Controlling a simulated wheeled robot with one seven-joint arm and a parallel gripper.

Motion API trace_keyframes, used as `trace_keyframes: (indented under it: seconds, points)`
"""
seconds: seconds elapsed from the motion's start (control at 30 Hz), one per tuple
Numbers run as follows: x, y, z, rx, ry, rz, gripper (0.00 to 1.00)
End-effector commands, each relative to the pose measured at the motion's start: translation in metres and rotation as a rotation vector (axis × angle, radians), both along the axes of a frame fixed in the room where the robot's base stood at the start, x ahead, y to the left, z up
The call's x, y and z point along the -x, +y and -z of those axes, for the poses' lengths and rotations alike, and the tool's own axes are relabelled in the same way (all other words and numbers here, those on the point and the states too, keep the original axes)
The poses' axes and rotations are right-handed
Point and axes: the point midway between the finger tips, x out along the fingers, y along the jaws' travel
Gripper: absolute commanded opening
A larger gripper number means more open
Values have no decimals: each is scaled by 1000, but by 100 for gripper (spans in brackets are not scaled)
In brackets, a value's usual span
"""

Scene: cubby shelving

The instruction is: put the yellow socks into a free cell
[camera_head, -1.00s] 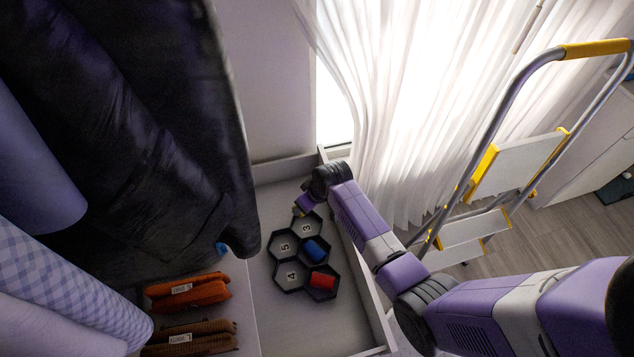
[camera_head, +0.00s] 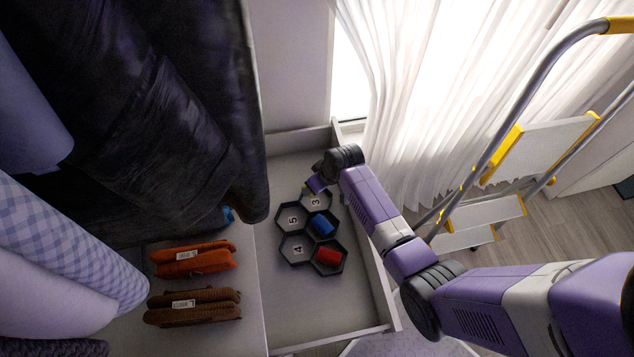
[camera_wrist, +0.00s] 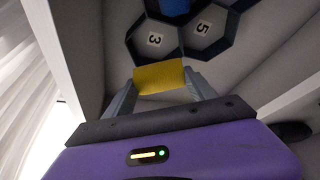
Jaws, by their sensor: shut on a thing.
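My gripper (camera_wrist: 163,84) is shut on the yellow socks (camera_wrist: 158,77), a small yellow roll held between the two grey fingers in the wrist view. In the head view, my gripper (camera_head: 311,188) is at the far edge of a dark hexagonal organizer (camera_head: 281,232) in an open drawer. Cells 3 (camera_head: 316,202), 5 (camera_head: 292,219) and 4 (camera_head: 297,249) show their number labels and look empty. A blue roll (camera_head: 321,225) and a red roll (camera_head: 327,257) fill two other cells. The socks' height above the organizer is unclear.
The drawer has pale walls (camera_head: 381,287) close to my arm on the right. Folded orange (camera_head: 190,262) and brown (camera_head: 192,307) garments lie left of it. Dark clothes (camera_head: 130,120) hang at left. A curtain (camera_head: 440,90) and stepladder (camera_head: 550,145) stand at right.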

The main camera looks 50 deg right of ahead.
Motion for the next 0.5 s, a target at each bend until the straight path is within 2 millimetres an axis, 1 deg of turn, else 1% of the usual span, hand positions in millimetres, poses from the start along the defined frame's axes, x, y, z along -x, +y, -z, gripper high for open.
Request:
trace_keyframes:
  seconds: [0.03, 0.5]
  points:
    - [0, 0, 5, 0, 0, 0, 26]
    - [0, 0, 30, 0, 0, 0, 26]
